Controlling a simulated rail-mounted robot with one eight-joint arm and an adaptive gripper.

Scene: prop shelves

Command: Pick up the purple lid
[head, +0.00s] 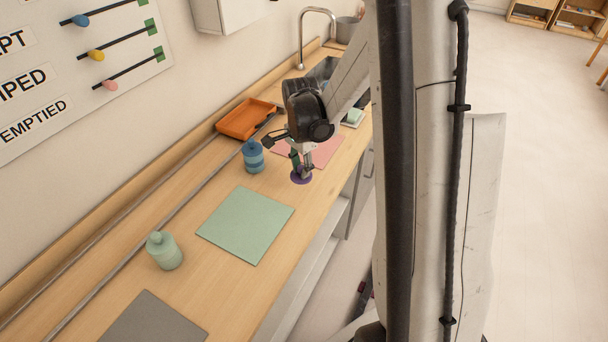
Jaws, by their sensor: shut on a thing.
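The purple lid (301,178) is a small round disc near the front edge of the wooden counter, just in front of the pink mat. My gripper (302,168) points down over it, with its fingers shut on the lid's top. The fingers hide part of the lid. I cannot tell whether the lid touches the counter or is slightly above it.
A blue jar (253,157) stands close to the left of my gripper. An orange tray (245,119) lies by the wall, and a pink mat (322,151) lies behind. A green mat (246,224) is clear. A pale green jar (164,251) and grey mat (153,320) are nearer.

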